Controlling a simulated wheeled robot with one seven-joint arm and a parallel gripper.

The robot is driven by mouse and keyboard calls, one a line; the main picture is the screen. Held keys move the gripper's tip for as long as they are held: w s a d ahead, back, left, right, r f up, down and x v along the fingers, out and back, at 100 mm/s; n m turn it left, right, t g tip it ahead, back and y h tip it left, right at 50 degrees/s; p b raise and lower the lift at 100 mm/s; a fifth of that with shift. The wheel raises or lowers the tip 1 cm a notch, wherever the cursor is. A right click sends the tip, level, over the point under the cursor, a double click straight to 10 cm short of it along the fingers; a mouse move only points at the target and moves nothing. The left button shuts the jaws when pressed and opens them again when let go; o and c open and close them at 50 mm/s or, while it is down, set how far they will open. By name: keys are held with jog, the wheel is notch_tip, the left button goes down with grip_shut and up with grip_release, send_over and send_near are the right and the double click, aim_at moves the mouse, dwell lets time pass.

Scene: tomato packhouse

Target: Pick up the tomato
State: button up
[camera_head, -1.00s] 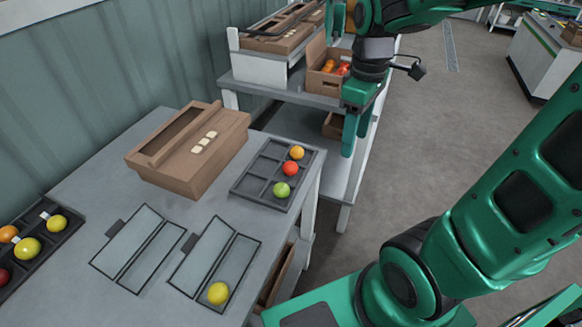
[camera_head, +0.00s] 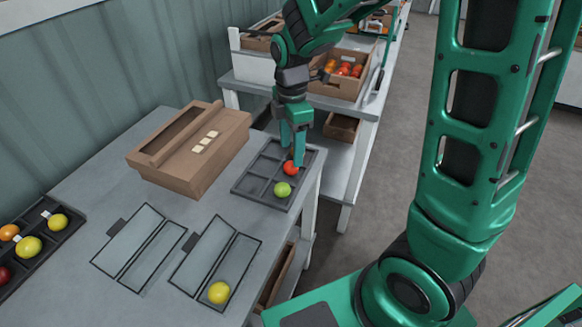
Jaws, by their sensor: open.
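A dark sectioned tray (camera_head: 247,186) lies on the right part of the grey table. In it are a red tomato (camera_head: 290,168) and a green tomato (camera_head: 282,189) in front of it. My gripper (camera_head: 294,158) points down over the tray's far right corner, its fingers just behind or above the red tomato. It is open. The orange tomato in the tray's far compartment is hidden behind my fingers. I cannot tell whether the fingers touch any fruit. A yellow tomato (camera_head: 218,292) lies in an outlined area at the table's front.
A brown carton (camera_head: 190,165) stands left of the tray. Another dark tray (camera_head: 48,240) with several fruits is at far left. Two outlined panels (camera_head: 135,250) lie flat on the table. Behind, a shelf holds a box (camera_head: 338,84) of tomatoes. A green-grey wall closes the left.

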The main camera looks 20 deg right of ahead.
aim_at(291, 163)
jog(key=shift+f, duration=2.65)
jog(key=c, duration=0.9)
